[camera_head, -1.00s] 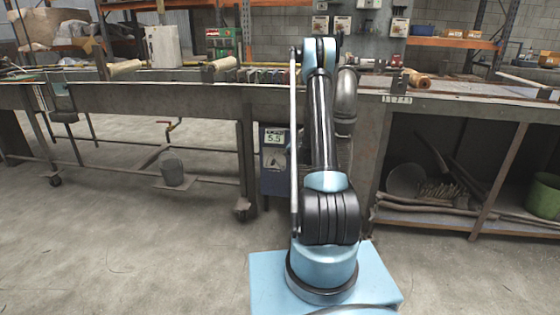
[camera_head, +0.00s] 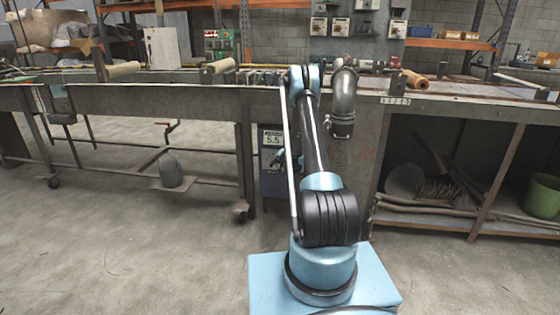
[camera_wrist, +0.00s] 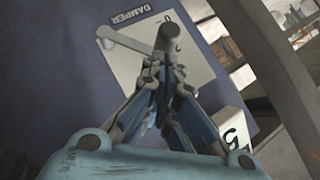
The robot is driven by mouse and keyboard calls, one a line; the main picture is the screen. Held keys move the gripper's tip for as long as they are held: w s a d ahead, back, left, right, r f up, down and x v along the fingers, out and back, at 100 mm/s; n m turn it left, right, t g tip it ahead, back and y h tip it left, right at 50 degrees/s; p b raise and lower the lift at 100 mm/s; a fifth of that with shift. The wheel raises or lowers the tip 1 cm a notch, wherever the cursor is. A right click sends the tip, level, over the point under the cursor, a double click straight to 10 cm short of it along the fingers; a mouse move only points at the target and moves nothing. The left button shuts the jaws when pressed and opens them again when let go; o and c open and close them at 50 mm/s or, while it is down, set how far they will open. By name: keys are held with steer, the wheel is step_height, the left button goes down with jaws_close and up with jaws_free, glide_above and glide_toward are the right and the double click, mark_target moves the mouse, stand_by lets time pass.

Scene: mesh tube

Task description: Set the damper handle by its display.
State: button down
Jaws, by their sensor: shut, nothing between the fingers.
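The blue damper box (camera_head: 272,180) stands under the bench, left of my arm in the head view. Its display (camera_head: 273,139) reads 5.5; part of the display (camera_wrist: 236,126) shows at the lower right in the wrist view. The light plate (camera_wrist: 200,72) carries the word DAMPER. The grey damper handle (camera_wrist: 128,41) lies across the plate, with a round-ended peg toward me. My gripper (camera_wrist: 165,66) is shut and empty, its fingertips just below the peg in the picture. I cannot tell whether they touch it. In the head view the handle is hidden.
A long bench (camera_head: 170,100) runs above the box. A grey duct elbow (camera_head: 343,95) comes down right of my arm. A shelf with a green bucket (camera_head: 543,196) stands at right.

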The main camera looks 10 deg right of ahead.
steer(key=shift+a+f, duration=0.15)
steer(key=shift+f, duration=0.05)
steer(key=shift+w+a+f, duration=0.15)
steer(key=shift+a+f, duration=0.2)
steer(key=shift+a, duration=0.05)
steer(key=shift+d, duration=0.2)
steer(key=shift+s+d+r, duration=0.2)
steer(key=shift+s+d, duration=0.05)
steer(key=shift+d, duration=0.35)
steer(key=shift+r, duration=0.1)
